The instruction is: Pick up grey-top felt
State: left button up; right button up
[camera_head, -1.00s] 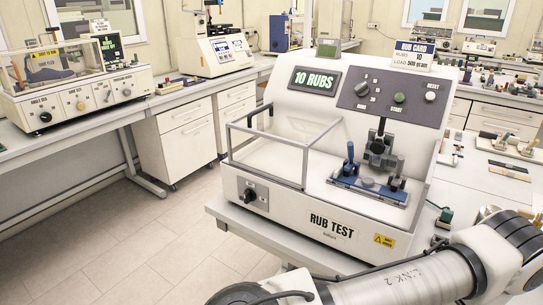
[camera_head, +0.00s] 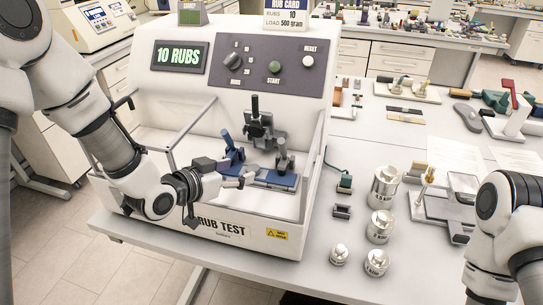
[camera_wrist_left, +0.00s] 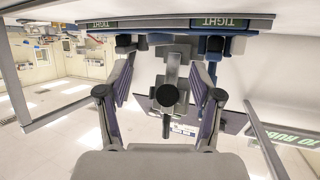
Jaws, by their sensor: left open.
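A small dark grey block (camera_head: 342,211) lies on the table right of the rub tester; it may be the grey-top felt, but its top is too small to be sure. A green-topped block (camera_head: 345,183) lies just behind it. My left gripper (camera_head: 242,178) is over the tester's front side, close to the blue clamp plate (camera_head: 275,181). In the left wrist view its two fingers (camera_wrist_left: 163,62) are apart, with the grey rub arm and dark knob (camera_wrist_left: 166,95) showing between them. I cannot tell if they touch anything. My right arm shows at the lower right, its gripper out of frame.
The rub tester (camera_head: 205,98) has clear walls around its bed and an upright dark-knobbed arm. Several metal weights (camera_head: 380,226) stand right of the blocks. A scale-like stand (camera_head: 445,208) is farther right. Bare table lies in front of the weights.

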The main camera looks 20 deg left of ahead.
aim_at(252, 170)
pick_arm(q)
jog(key=w+f+p, duration=0.1)
jog(key=p, duration=0.2)
jog(key=shift+d, duration=0.1)
jog(key=x, duration=0.3)
jog(key=shift+w+d+f, duration=0.2)
jog(key=shift+d, duration=0.15)
jog(key=shift+w+d+f, duration=0.1)
jog(key=shift+w+f, duration=0.05)
jog(key=shift+w, duration=0.1)
jog(key=shift+s, duration=0.1)
jog(key=shift+s+a, duration=0.4)
jog(key=c, duration=0.7)
jog(key=shift+c, duration=0.5)
jog(key=shift+w+d, duration=0.2)
pick_arm(e)
jog(key=r, duration=0.1)
jog(key=s+r, duration=0.1)
jog(key=r, duration=0.1)
jog(key=shift+s+a+r, duration=0.2)
jog(key=shift+a+r, duration=0.15)
jog(key=shift+r, duration=0.05)
